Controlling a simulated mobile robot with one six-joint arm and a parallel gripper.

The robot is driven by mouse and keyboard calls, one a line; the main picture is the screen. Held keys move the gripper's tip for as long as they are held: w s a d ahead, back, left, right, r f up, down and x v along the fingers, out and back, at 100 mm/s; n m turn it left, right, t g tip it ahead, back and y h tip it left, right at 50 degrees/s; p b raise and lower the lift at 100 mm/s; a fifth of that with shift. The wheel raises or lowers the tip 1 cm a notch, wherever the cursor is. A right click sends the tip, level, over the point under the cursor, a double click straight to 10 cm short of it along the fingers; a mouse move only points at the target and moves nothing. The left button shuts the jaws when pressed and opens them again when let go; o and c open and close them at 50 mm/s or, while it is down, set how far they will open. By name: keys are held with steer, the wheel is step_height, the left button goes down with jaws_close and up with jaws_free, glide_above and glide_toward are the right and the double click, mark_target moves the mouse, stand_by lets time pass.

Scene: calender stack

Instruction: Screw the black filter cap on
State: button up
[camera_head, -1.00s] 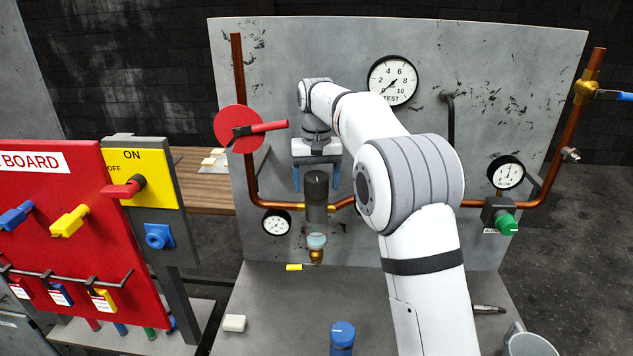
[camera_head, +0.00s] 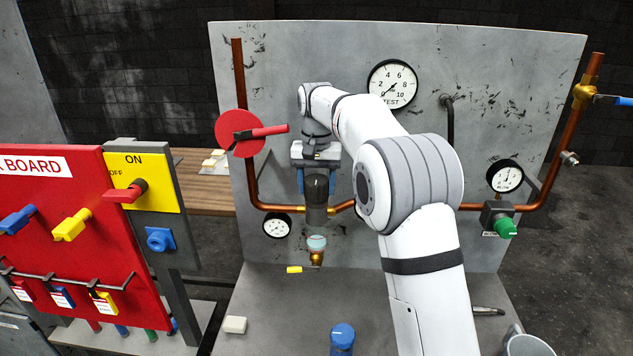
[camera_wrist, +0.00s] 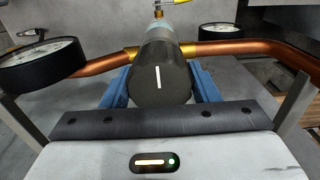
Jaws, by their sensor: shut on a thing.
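The black filter cap (camera_head: 316,188) is a dark cylinder on the copper pipe line, above a pale clear bowl (camera_head: 317,243) with a brass fitting under it. My gripper (camera_head: 316,184) points down at the cap from above, with its blue fingers closed on the cap's two sides. In the wrist view the cap (camera_wrist: 162,80) lies between the blue fingers (camera_wrist: 160,88), and a white line marks its top, running nearly along the picture's vertical. The joint under the cap is partly hidden.
A small gauge (camera_head: 277,226) sits left of the filter, and a red-handled valve (camera_head: 262,131) is up and left. A yellow-handled drain valve (camera_head: 296,269) is below. The red board (camera_head: 80,235) stands at left. A white block (camera_head: 235,324) and blue-topped cylinder (camera_head: 342,336) are on the bench.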

steer(key=shift+m+p, duration=0.45)
steer(key=shift+m, duration=0.65)
steer(key=shift+m+p, duration=0.4)
steer(key=shift+m, duration=0.7)
steer(key=shift+r+m+p, duration=0.1)
steer(key=shift+m+p, duration=0.2)
steer(key=shift+m, duration=0.7)
